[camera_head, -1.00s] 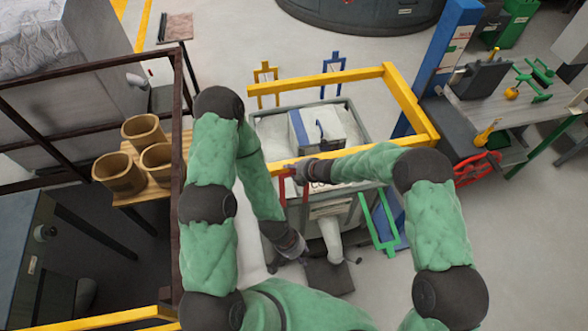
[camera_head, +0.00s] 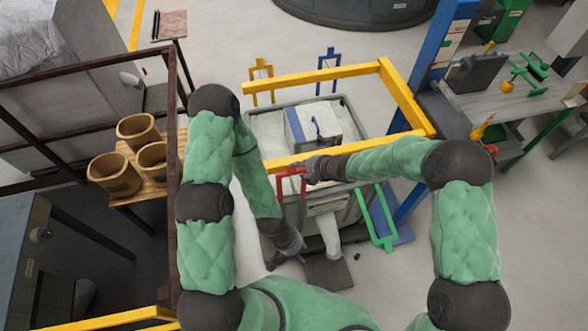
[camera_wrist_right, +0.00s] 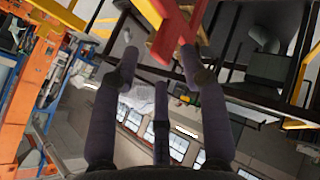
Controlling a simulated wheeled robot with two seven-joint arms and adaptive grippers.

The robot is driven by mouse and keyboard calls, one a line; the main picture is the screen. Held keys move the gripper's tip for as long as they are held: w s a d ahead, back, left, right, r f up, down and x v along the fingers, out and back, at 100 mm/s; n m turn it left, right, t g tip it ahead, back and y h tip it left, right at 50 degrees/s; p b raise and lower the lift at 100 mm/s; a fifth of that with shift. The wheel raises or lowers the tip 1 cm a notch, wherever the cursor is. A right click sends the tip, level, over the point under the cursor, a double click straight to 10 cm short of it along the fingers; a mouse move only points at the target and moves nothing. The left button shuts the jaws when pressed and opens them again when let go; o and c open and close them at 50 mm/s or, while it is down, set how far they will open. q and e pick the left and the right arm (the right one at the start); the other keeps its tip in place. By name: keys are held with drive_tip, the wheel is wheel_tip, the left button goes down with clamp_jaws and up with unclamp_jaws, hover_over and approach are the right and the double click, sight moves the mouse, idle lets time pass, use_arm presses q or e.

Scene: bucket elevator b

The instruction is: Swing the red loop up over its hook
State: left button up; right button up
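The red loop (camera_head: 290,186) is at the front side of the grey bin (camera_head: 350,190), with its top close to the front yellow bar (camera_head: 283,163). My right gripper (camera_head: 312,169) is just right of the loop's upper part. In the right wrist view my right gripper (camera_wrist_right: 160,58) has its fingers spread. A red bar of the loop (camera_wrist_right: 176,32) shows at the right fingertip, crossing a yellow bar (camera_wrist_right: 150,10); I cannot tell if they touch. My left gripper (camera_head: 290,245) is low beside the bin's front; its fingers are unclear. I cannot pick out the red loop's hook.
A green loop (camera_head: 374,225) slants down at the bin's front right. A yellow loop (camera_head: 261,82) and a blue loop (camera_head: 329,70) stand upright behind. Dark rails (camera_head: 172,150) and brown cups (camera_head: 117,174) stand left.

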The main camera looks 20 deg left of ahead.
drive_tip(key=v, duration=0.4)
drive_tip(key=shift+s+d+f, duration=0.15)
drive_tip(key=shift+s+d, duration=0.1)
drive_tip(key=shift+s, duration=0.15)
drive_tip(key=s+d+f+m+g+h+b, duration=0.1)
drive_tip(key=s+d+f+m+b, duration=0.6)
drive_tip(key=f, duration=0.6)
drive_tip(key=s+d+f+m+g+h+b, duration=0.1)
drive_tip(key=s+d+f+m+b, duration=0.6)
drive_tip(key=f+m, duration=0.5)
drive_tip(key=s+d+f+m+g+h+b, duration=0.1)
drive_tip(key=s+d+f+m+b, duration=0.6)
drive_tip(key=f, duration=0.8)
drive_tip(key=d+m+h+b, duration=0.1)
drive_tip(key=d+m+b, duration=0.1)
drive_tip(key=b, duration=0.1)
drive_tip(key=shift+s+d+f+m, duration=0.15)
drive_tip(key=shift+s+f+m, duration=0.25)
